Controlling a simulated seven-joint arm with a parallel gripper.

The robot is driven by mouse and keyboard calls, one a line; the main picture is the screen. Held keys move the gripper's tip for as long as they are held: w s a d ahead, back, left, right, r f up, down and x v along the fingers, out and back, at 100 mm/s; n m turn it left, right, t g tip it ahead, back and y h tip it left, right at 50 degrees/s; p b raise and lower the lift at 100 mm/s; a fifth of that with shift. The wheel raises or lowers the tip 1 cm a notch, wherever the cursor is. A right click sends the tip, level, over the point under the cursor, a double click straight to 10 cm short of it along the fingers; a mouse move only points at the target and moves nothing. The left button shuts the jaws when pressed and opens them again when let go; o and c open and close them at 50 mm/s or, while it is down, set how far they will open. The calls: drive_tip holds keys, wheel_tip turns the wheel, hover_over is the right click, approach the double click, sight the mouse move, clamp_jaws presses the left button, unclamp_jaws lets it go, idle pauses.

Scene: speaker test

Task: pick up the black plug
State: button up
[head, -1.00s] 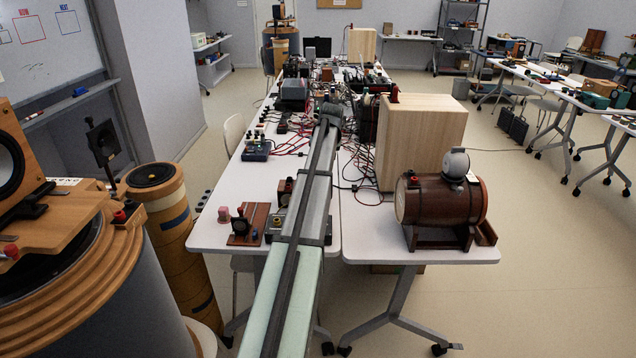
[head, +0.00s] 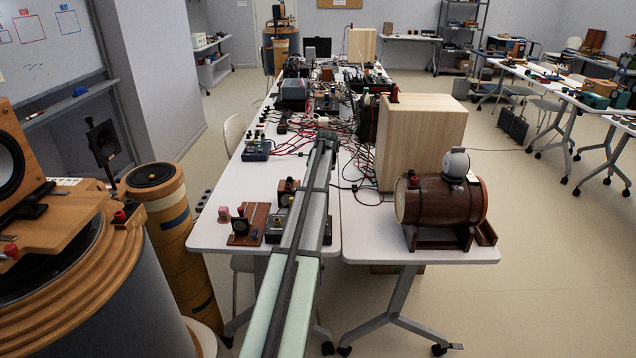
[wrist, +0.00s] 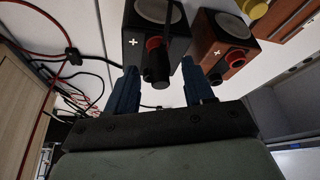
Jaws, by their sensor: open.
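In the wrist view, a black cylindrical piece (wrist: 158,70), which looks like the black plug, stands out from the front of a black box (wrist: 133,40) with a white plus mark and a red ring. My gripper (wrist: 160,80) is open, with one blue finger on each side of this piece. A gap shows on both sides, so I see no grip on it. How the piece joins the box is not clear. In the head view my own arm hides the gripper and the plug.
A brown box (wrist: 222,45) with red and black terminals stands close right of the black box in the wrist view. Red and black cables (wrist: 75,58) lie to the left. In the head view, a wooden barrel (head: 440,200) and a tall wooden box (head: 420,140) stand right of my arm.

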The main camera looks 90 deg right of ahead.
drive_tip(key=shift+d+f, duration=0.1)
drive_tip(key=shift+f, duration=0.2)
clamp_jaws()
drive_tip(key=shift+r, duration=0.15)
idle(0.3)
wheel_tip(320, 180, up, 17)
drive_tip(key=shift+s+f+x, duration=0.1)
drive_tip(key=shift+s+x, duration=0.3)
drive_tip(key=shift+x, duration=2.25)
drive_tip(key=shift+s+f+x, duration=0.1)
drive_tip(key=shift+s+x, duration=0.3)
drive_tip(key=shift+x, duration=2.25)
drive_tip(key=shift+s+f+x, duration=0.1)
drive_tip(key=shift+s+x, duration=0.3)
drive_tip(key=shift+x, duration=2.25)
